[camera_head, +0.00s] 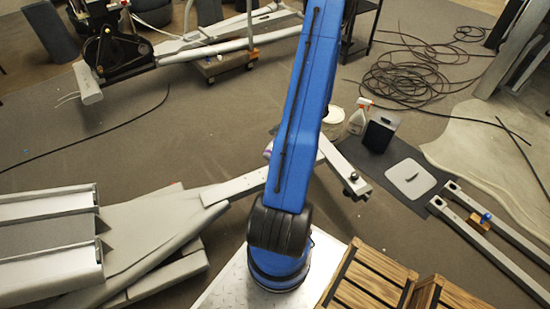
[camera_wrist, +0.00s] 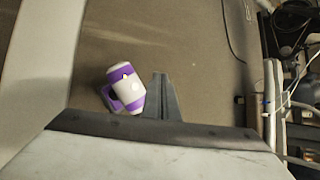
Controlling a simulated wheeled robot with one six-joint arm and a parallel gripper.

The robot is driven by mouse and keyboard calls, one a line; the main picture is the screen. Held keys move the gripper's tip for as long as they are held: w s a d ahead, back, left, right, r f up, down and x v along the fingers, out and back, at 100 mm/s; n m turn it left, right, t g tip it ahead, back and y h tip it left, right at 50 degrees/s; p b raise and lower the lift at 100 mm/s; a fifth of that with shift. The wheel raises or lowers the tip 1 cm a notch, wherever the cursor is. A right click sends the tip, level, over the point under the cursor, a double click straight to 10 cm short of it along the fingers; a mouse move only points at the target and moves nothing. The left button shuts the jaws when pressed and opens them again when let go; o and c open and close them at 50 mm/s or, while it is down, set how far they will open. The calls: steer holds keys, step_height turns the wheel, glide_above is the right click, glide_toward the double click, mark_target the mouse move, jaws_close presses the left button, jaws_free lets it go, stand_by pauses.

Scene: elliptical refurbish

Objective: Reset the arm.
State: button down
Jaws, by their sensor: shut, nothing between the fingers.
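My blue arm (camera_head: 302,95) rises through the middle of the head view from its base on a metal plate. My gripper (camera_wrist: 160,80) shows in the wrist view as dark grey fingers closed together, with nothing held. In the head view my gripper is not visible. A white and purple object (camera_wrist: 126,88) shows just left of the fingers in the wrist view; I cannot tell whether they touch.
Wooden crates (camera_head: 370,283) stand at the lower right. Grey panels (camera_head: 140,245) lie at the left. A spray bottle (camera_head: 359,117) and a black container (camera_head: 380,131) stand right of my arm. Cables (camera_head: 405,75) lie on the floor behind. Open floor (camera_head: 90,135) shows at left.

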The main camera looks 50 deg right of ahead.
stand_by(0.3)
steer(key=w+a+r+n+g+y, duration=0.15)
steer(key=w+a+r+n, duration=0.45)
steer(key=a+r, duration=0.6)
steer(key=w+a+r+n+g, duration=0.1)
steer(key=a+r+n+g, duration=0.3)
steer(key=a+r, duration=1.15)
steer(key=s+a+r+n+h, duration=0.1)
steer(key=s+a+r+n, duration=0.35)
steer(key=a, duration=0.25)
steer(key=s+a+r+n+h, duration=0.25)
steer(key=s+a+r, duration=0.2)
steer(key=a, duration=0.35)
steer(key=s+a+r+n+t+h, duration=0.1)
steer(key=s+a+r+n, duration=0.1)
steer(key=s, duration=0.3)
steer(key=s+a+r+n+t, duration=0.1)
steer(key=s+a+r+n, duration=0.1)
steer(key=s, duration=0.4)
steer(key=shift+s+a+r+n+h, duration=0.15)
steer(key=shift+a+r+n+h, duration=0.1)
steer(key=shift+r+n+h, duration=0.25)
